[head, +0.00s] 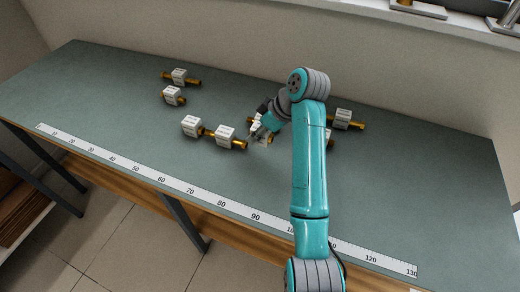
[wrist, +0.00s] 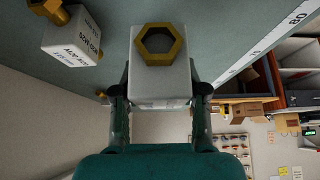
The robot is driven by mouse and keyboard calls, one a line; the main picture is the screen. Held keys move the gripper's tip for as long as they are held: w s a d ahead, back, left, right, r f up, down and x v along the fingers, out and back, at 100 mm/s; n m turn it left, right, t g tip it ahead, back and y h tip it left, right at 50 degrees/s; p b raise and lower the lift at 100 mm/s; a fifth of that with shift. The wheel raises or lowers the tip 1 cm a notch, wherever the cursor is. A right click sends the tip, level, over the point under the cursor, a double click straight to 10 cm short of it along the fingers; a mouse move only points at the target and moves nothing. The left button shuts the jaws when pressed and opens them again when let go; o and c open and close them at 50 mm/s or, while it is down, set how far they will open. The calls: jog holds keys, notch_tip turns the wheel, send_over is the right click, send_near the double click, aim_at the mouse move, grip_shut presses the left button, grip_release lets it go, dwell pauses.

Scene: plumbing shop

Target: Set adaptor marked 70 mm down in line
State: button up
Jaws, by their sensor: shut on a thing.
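My gripper (head: 258,129) is shut on an adaptor with a white block body and a brass hex end. In the wrist view the held adaptor (wrist: 160,80) sits between the two fingers of my gripper (wrist: 160,92), hex opening facing the camera. No readable size mark shows on it. In the head view it is mostly hidden by my arm, close to the bench top. Two adaptors, a left one (head: 192,126) and a right one (head: 225,137), lie just left of my gripper. A neighbouring adaptor (wrist: 72,38) shows a printed label, too blurred to read surely.
A white ruler strip (head: 150,178) runs along the front of the green bench (head: 110,90). Two adaptors lie at the back left, an upper one (head: 180,77) and a lower one (head: 172,95). Another adaptor (head: 343,118) lies right of my arm, with one partly hidden nearby.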

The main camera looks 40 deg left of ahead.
jog(key=shift+f, duration=3)
jog(key=shift+f, duration=0.1)
jog(key=o, duration=1.2)
